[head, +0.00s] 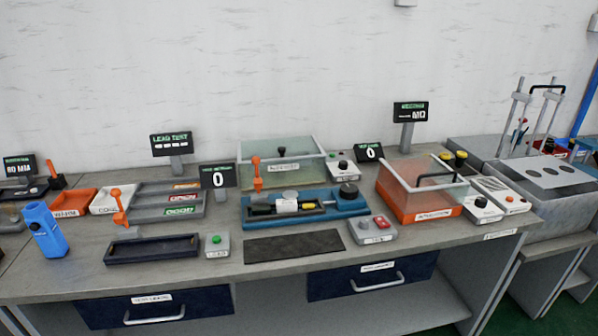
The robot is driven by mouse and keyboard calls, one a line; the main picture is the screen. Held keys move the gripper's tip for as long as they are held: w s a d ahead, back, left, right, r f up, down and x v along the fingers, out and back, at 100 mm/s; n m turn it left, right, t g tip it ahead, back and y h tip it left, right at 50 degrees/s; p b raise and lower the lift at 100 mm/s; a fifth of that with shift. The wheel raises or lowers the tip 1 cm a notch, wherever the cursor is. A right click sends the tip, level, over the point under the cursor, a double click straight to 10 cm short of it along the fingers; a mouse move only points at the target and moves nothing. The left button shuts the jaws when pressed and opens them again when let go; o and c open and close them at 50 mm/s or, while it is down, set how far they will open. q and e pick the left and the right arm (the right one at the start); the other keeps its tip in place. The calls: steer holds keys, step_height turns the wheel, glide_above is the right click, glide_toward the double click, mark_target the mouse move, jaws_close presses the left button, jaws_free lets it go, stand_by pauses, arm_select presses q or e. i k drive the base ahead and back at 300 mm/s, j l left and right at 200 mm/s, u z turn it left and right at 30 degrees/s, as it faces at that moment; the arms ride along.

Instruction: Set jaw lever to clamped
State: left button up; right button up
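A blue fixture (345,208) sits in the middle of the bench, with a pale block and yellow and dark parts on its bed. An orange-handled lever (256,172) stands nearly upright at the fixture's left end. A second orange lever (119,205) leans up to the left behind a dark tray. I cannot read a label that tells which one is the jaw lever, nor any clamped marking. Neither of my grippers is in view.
A dark mat (293,244) lies in front of the fixture. A red-and-grey button box (372,229) is to its right, a green-button box (216,245) to its left. A clear-walled bin (282,174) stands behind. An orange-based box (418,205) is further right.

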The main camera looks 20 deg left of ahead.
mark_target(255, 161)
steer(key=j+z, duration=0.2)
steer(key=j, duration=0.25)
steer(key=k+j+z, duration=0.2)
steer(key=j, duration=0.2)
steer(key=k+j+z, duration=0.2)
steer(key=j, duration=0.25)
steer(key=j+z, duration=0.2)
steer(key=j, duration=0.2)
steer(key=k+j+z, duration=0.2)
steer(key=j, duration=0.15)
steer(key=k+j, duration=0.2)
steer(key=j, duration=0.2)
steer(key=k+j, duration=0.25)
steer(key=j, duration=0.2)
steer(key=k+j, duration=0.2)
steer(key=j, duration=0.2)
steer(key=k+j+z, duration=0.1)
steer(key=j, duration=0.35)
steer(key=k+j, duration=0.6)
steer(key=j, duration=0.2)
steer(key=i+l, duration=0.45)
steer(key=i+l+z, duration=0.15)
steer(key=i+l, duration=0.65)
steer(key=i, duration=0.25)
steer(key=i+l+z, duration=0.15)
steer(key=i+l, duration=0.25)
steer(key=i, duration=0.1)
